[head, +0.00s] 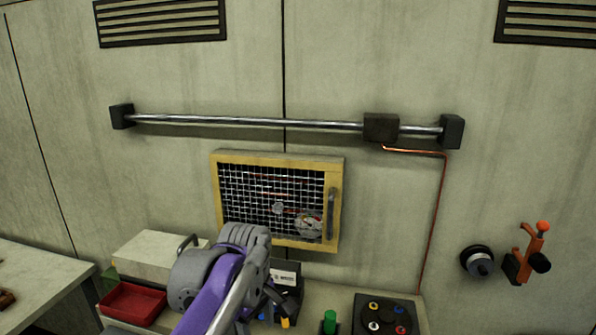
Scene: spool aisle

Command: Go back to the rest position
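One of my arms, with purple and grey links, rises from the bottom edge left of the middle in the head view. It looks like my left arm, and its upper end is in front of the bench and just below the yellow-framed mesh cabinet (279,160). I cannot make out any gripper fingers on it. My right arm and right gripper do not show.
The bench holds a red tray (133,303), a pale box (152,250), a green cylinder (330,321) and a dark panel with coloured knobs (387,314). A metal rail (245,122) crosses the wall above. An orange-handled lever (531,252) is at right.

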